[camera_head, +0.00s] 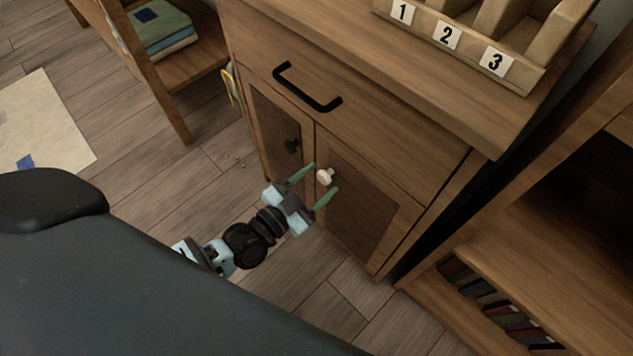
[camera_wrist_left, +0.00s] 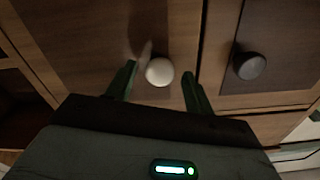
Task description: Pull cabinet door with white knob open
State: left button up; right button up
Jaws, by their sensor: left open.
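The wooden cabinet has two lower doors, both closed. The right door (camera_head: 362,205) carries a white knob (camera_head: 325,176). The left door carries a black knob (camera_head: 291,146). My left gripper (camera_head: 321,179) is open, with its green fingertips on either side of the white knob. In the left wrist view, the white knob (camera_wrist_left: 159,71) sits between the two open fingers (camera_wrist_left: 157,85), with gaps at both sides. The black knob (camera_wrist_left: 250,66) is to the right of the fingers there. My right gripper is not in view.
A drawer with a black handle (camera_head: 306,88) is above the doors. A numbered wooden organizer (camera_head: 455,40) stands on the cabinet top. A bookshelf (camera_head: 540,275) stands at the right. Floor in front of the doors (camera_head: 335,300) is clear.

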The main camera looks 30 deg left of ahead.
pick_arm(q)
jog(key=shift+c, duration=0.3)
grip_shut()
jog(key=shift+s, duration=0.15)
